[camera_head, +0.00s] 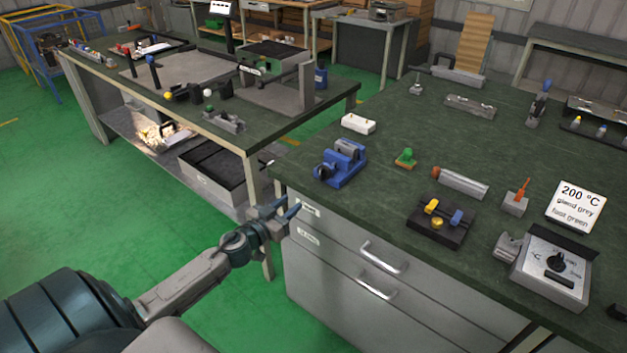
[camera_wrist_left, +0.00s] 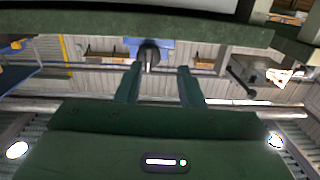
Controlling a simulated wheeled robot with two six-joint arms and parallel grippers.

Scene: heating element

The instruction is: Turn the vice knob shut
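The blue vice (camera_head: 341,165) stands on the near left corner of the green-topped workbench. Its round dark knob (camera_head: 322,171) faces the left edge of the bench. My left gripper (camera_head: 292,207) is off that edge, in front of and below the vice, and touches nothing. In the left wrist view the two fingers (camera_wrist_left: 160,86) are wide apart and empty. The blue vice shows there beyond them (camera_wrist_left: 133,44), with a grey, rod-like end (camera_wrist_left: 150,62) pointing at me between the fingers. My right gripper is in neither view.
A white block (camera_head: 358,124) and a small green part (camera_head: 405,158) stand near the vice. The bench front has drawers with handles (camera_head: 384,257). A control box (camera_head: 550,270) sits at the right. A second bench (camera_head: 330,92) stands behind left. Green floor is clear at left.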

